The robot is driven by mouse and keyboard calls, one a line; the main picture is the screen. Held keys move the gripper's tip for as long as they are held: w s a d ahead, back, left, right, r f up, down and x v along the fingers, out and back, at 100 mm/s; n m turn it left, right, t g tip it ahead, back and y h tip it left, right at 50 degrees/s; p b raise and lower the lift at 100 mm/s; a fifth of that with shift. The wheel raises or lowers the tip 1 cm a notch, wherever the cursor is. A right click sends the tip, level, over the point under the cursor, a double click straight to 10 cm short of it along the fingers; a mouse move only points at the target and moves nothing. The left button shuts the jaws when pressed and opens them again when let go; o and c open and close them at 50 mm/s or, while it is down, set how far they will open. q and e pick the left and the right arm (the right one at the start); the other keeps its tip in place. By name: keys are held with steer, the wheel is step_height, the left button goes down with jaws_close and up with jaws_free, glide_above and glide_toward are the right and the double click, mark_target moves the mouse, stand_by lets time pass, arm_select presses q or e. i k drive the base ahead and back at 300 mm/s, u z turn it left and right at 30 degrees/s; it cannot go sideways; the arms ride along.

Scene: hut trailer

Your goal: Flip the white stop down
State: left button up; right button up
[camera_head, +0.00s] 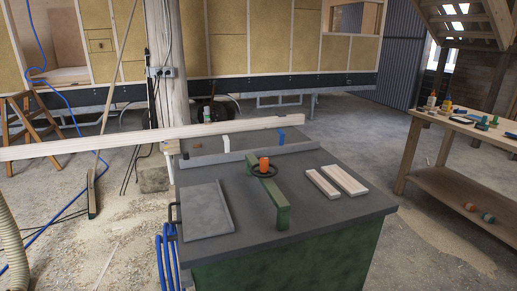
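The white stop (225,143) is a small white piece at the grey fence (250,153) along the back of the machine table. It seems to stand up against the fence; its exact tilt is too small to tell. A similar blue stop (281,135) sits farther right along the same fence. A long pale wooden beam (150,138) runs behind both stops. Neither of my grippers shows in the head view.
The green machine (300,255) has a dark top with an orange knob (264,164), a green arm (278,205), two wood strips (343,180) and a grey plate (207,210). A wooden workbench (460,130) stands at right. A post (168,80) rises behind the beam.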

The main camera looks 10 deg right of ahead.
mark_target(227, 141)
steer(key=u, duration=1.8)
steer(key=i, duration=3.8)
steer(key=z, duration=1.55)
